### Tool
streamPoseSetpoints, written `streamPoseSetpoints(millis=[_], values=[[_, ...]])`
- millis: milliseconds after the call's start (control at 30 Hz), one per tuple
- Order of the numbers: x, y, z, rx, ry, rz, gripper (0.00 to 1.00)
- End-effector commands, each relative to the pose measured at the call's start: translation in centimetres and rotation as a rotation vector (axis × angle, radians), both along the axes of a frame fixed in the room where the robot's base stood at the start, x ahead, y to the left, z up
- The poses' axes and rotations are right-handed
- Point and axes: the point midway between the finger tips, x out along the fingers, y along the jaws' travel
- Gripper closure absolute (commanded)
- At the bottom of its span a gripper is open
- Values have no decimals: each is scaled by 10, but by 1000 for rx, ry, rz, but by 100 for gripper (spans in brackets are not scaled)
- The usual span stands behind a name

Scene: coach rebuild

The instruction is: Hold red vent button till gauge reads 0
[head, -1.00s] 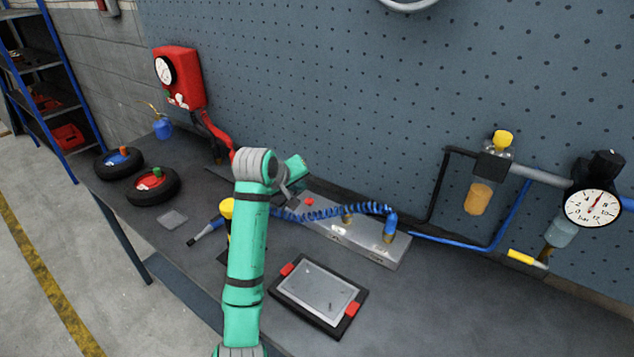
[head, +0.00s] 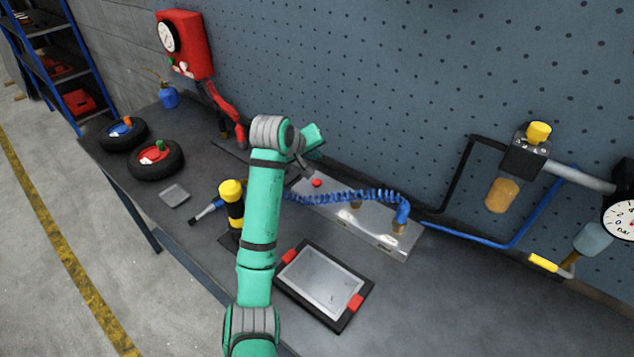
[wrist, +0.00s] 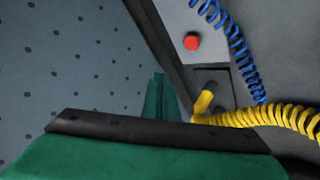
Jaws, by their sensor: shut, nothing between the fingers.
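The red vent button (head: 317,183) sits on top of a metal block (head: 385,243) at the back of the bench. It also shows in the wrist view (wrist: 192,41). My gripper shows in the wrist view (wrist: 160,78) as narrow green fingers, shut and empty, to the left of the button and apart from it. In the head view its tip is partly hidden behind my arm, close to the button. A white round gauge (head: 621,216) is cut off at the right edge; its reading cannot be told. Another gauge (head: 168,38) is on a red wall box, too small to read.
A blue coiled hose (head: 350,196) crosses the block. A yellow coiled hose (wrist: 270,115) and yellow fitting (wrist: 203,101) lie below the button in the wrist view. A tablet (head: 322,286) lies in front; wheels (head: 155,160) are at left. The pegboard rises close behind.

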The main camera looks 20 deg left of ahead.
Motion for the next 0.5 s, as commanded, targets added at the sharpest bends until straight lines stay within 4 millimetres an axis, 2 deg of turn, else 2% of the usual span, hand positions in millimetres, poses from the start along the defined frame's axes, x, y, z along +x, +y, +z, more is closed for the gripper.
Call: streamPoseSetpoints(millis=[300,500], values=[[0,-2,-41,0,2,-2,100],[1,-3,-62,-2,0,-4,100]])
